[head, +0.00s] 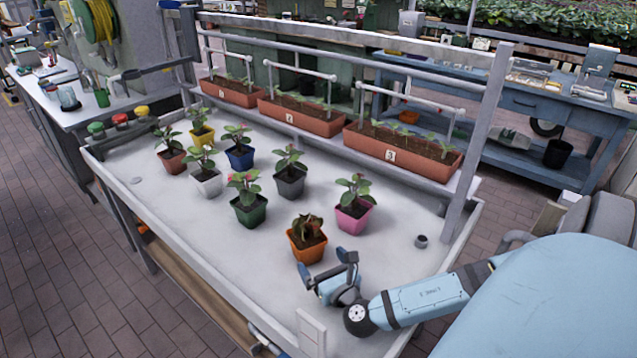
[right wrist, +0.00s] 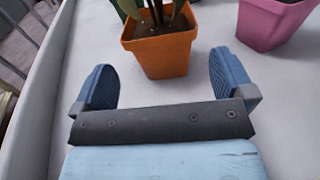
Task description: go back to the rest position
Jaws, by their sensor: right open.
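My right gripper (head: 327,270) is open and empty over the white table at its front right. In the right wrist view its two blue fingers (right wrist: 163,80) stand apart. The orange pot (head: 307,246) with a brownish, wilted-looking plant is just beyond the fingertips and also shows in the right wrist view (right wrist: 160,53). I see no contact between the fingers and the pot. My left gripper is not in view.
A pink pot (head: 353,217), a green pot (head: 249,212) and several others stand on the white table (head: 400,262). Three planter boxes (head: 404,152) line the back. A raised rim edges the table.

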